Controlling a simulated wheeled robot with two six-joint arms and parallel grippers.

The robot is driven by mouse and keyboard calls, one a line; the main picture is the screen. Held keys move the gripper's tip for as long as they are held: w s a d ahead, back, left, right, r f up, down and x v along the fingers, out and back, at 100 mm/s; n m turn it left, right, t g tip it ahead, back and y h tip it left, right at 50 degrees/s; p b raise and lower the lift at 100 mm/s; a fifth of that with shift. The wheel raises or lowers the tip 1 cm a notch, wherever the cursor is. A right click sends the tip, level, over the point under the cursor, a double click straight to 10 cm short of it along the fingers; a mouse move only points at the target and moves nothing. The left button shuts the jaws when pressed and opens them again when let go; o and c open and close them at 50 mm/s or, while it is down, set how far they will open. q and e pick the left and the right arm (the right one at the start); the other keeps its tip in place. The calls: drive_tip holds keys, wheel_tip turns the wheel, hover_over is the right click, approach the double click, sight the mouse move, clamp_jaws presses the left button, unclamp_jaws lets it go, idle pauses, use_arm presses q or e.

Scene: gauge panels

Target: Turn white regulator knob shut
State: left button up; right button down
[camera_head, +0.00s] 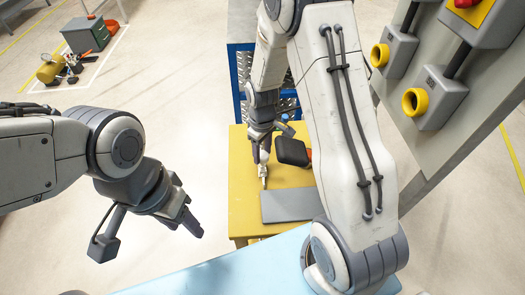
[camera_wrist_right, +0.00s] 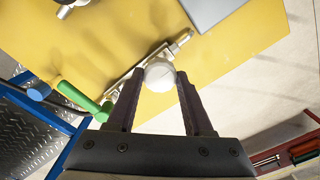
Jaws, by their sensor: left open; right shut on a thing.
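The white regulator knob (camera_wrist_right: 160,77) is a round cap on a metal fitting (camera_wrist_right: 184,37) above the yellow table. In the right wrist view, my right gripper (camera_wrist_right: 158,78) has a finger on each side of the knob and is shut on it. In the head view, my right gripper (camera_head: 262,158) reaches down over the left part of the table, and the knob is mostly hidden there. A green piece (camera_wrist_right: 77,96) with a blue end lies left of the knob. My left gripper (camera_head: 188,215) is open and empty, out over the floor at left.
The yellow table (camera_head: 243,190) carries a flat grey plate (camera_head: 285,205) and a black block (camera_head: 292,151). A blue rack (camera_head: 235,85) stands behind it. A grey panel with yellow-ringed boxes (camera_head: 430,98) rises at right. A light blue surface (camera_head: 215,275) is in front.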

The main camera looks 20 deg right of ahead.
sight(262, 155)
idle(0.4)
drive_tip(key=shift+c, duration=1.5)
unclamp_jaws()
drive_tip(key=shift+r, duration=0.15)
wheel_tip(262, 155, up, 10)
drive_tip(key=shift+r+b, duration=0.15)
drive_tip(key=shift+b, duration=0.25)
